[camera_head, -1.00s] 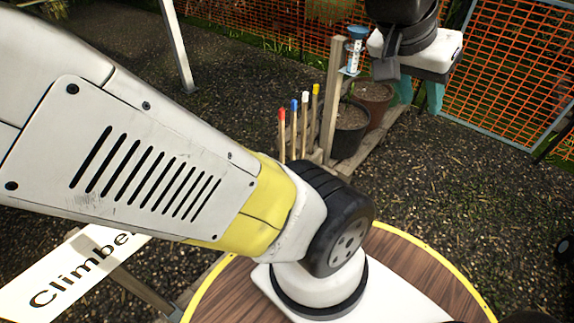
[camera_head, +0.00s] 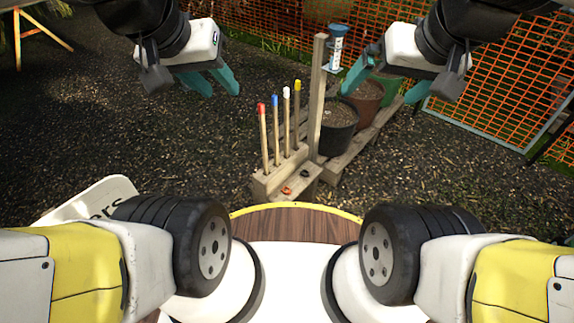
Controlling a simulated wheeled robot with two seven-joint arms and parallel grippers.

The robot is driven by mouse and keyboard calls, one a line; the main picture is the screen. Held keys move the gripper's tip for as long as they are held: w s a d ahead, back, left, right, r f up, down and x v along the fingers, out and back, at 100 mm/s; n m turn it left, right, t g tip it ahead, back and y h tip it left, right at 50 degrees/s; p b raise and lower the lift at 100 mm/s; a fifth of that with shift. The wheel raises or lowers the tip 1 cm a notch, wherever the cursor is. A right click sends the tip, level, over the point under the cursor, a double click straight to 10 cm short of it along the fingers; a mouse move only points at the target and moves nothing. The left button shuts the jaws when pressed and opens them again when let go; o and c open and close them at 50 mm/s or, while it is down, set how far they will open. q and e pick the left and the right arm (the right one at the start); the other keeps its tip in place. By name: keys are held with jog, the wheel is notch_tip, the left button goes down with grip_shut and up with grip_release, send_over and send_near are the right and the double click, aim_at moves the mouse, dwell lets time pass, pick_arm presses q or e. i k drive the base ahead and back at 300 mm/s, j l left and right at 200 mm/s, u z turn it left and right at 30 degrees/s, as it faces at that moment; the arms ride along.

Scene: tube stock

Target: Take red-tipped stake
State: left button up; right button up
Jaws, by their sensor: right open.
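The red-tipped stake (camera_head: 263,137) stands upright at the left end of a row of stakes in a wooden block (camera_head: 275,172). To its right stand a blue-tipped stake (camera_head: 276,130), a white-tipped stake (camera_head: 287,120) and a yellow-tipped stake (camera_head: 297,115). My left gripper (camera_head: 222,94) is up and to the left of the red tip, apart from it. Its two teal fingers are spread with nothing between them. My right gripper (camera_head: 376,97) is open and empty, to the right of the stakes, in front of the pots.
A wooden post (camera_head: 317,100) with a rain gauge (camera_head: 336,48) stands just right of the stakes. Behind are a black pot (camera_head: 338,128), a brown pot (camera_head: 365,98) and a pallet (camera_head: 352,158). Orange mesh fencing (camera_head: 505,80) closes the right side. Gravel left of the stakes is clear.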

aim_at(261, 106)
jog(key=k+l+u, duration=0.1)
jog(key=l, duration=0.3)
jog(key=k+l+u, duration=0.15)
jog(key=l, duration=0.25)
jog(key=l+u, duration=0.1)
jog(key=l, duration=0.25)
jog(key=k+l+u, duration=0.15)
jog(key=l, duration=0.25)
jog(key=k+l+u, duration=0.1)
jog(key=k+l, duration=0.1)
jog(key=l, duration=0.1)
